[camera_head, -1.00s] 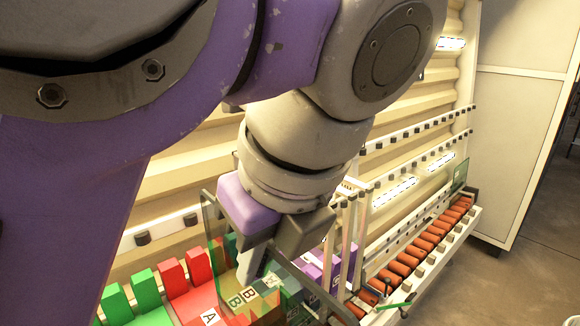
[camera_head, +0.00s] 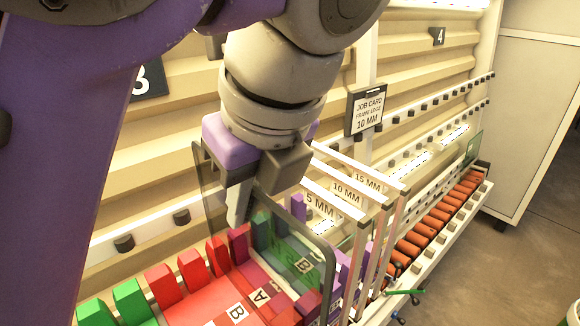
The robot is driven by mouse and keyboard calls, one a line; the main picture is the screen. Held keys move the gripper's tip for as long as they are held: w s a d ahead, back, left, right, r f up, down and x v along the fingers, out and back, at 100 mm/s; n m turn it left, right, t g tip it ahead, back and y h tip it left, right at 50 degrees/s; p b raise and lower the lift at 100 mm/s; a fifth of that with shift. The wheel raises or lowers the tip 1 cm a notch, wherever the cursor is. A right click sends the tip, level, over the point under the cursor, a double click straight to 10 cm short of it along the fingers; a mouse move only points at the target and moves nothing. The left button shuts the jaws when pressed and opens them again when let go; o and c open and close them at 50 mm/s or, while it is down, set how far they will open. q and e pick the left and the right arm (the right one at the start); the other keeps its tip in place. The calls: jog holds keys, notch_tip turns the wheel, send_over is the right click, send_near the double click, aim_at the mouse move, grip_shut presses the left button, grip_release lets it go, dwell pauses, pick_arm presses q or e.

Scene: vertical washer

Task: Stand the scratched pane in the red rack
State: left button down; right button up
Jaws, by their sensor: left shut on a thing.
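My left gripper (camera_head: 243,205) is shut on a see-through, dark-edged pane (camera_head: 292,252), held upright and slightly turned. I cannot make out a scratch on it. The red rack (camera_head: 208,302) lies at the bottom, with upright red blocks along its back and letter tags A and B. The pane overlaps the red rack's right part in the picture and the green and purple blocks behind it. I cannot tell whether its lower edge touches anything. My right gripper is not in view.
A green rack (camera_head: 133,300) stands left of the red one. Gauge frames marked 5, 10 and 15 MM (camera_head: 375,190) stand close on the right. A job card (camera_head: 366,112) reads frame edge 10 MM. Orange rollers (camera_head: 425,228) run to another pane (camera_head: 474,147) at the far end.

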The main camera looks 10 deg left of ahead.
aim_at(210, 179)
pick_arm(q)
jog(key=w+a, duration=0.1)
jog(key=a, duration=0.1)
jog(key=w+a, duration=0.2)
jog(key=w+a+f, duration=0.1)
jog(key=w+a, duration=0.1)
jog(key=shift+w+a, duration=0.1)
jog(key=shift+w, duration=0.1)
jog(key=shift+w+f, duration=0.1)
dwell(0.4)
dwell(1.5)
